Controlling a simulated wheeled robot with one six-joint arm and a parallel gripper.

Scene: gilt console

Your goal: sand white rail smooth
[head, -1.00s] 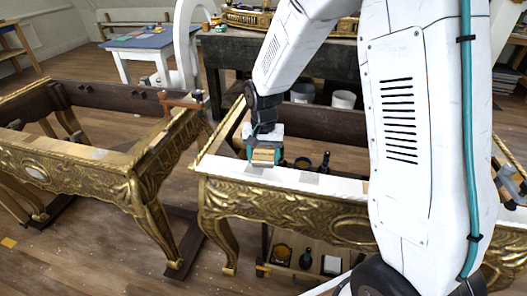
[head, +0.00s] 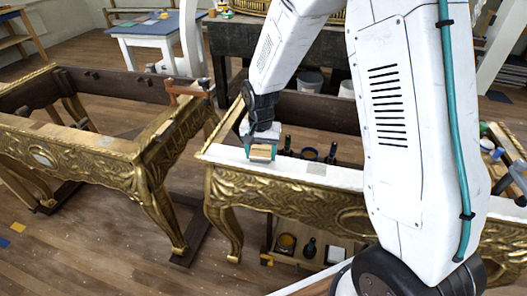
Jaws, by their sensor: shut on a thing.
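The white rail (head: 345,178) is the pale top front edge of the gilt console (head: 290,199). A small grey patch (head: 317,169) lies on it right of my gripper. My gripper (head: 261,149) is shut on a tan sanding block (head: 260,154), near the rail's left end. Teal finger pads show at the block's sides. The block is at the rail's upper surface; whether it touches cannot be told. My arm hides part of the rail at the right.
A second gilt console frame (head: 95,165) with a clamp (head: 188,88) stands to the left. Jars and bottles (head: 309,154) stand behind the rail, close to my gripper. A low shelf (head: 312,262) holds more items. A dark workbench (head: 300,50) is behind.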

